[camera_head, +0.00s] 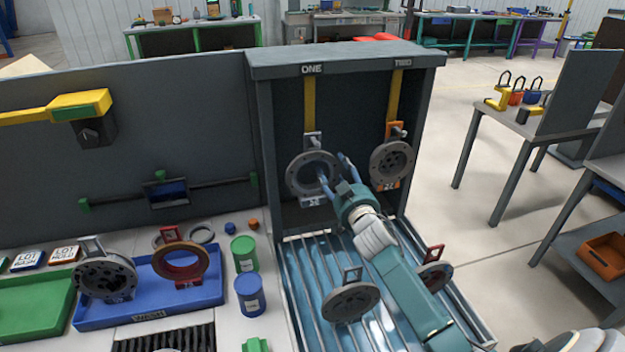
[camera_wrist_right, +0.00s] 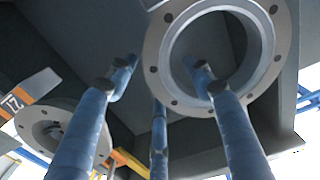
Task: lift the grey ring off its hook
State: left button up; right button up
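The grey ring (camera_head: 296,180) hangs under the sign ONE, below a yellow strap, with a grey tag at its lower edge. In the right wrist view the ring (camera_wrist_right: 159,47) shows a wide open hole and small bolt holes. My right gripper (camera_head: 336,168) is open at the ring's right side, its fingers spread. In the wrist view one finger of the gripper (camera_wrist_right: 162,72) overlaps the ring's hole and another is left of the rim; I cannot tell whether they touch it. The hook is mostly hidden by the ring. My left gripper is not in view.
A grey disc (camera_head: 380,166) with an orange tag hangs under TWO, close right of my gripper. Flanged parts (camera_head: 350,303) lie on the slatted rack below. A blue tray (camera_head: 215,291) with rings and a blue can (camera_head: 249,297) stand at left. The booth's side walls bound the space.

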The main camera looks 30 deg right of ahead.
grip_shut()
jog(key=shift+r, duration=0.1)
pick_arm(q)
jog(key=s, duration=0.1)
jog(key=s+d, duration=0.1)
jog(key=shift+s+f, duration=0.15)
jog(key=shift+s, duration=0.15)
pick_arm(e)
jog(key=shift+r, duration=0.1)
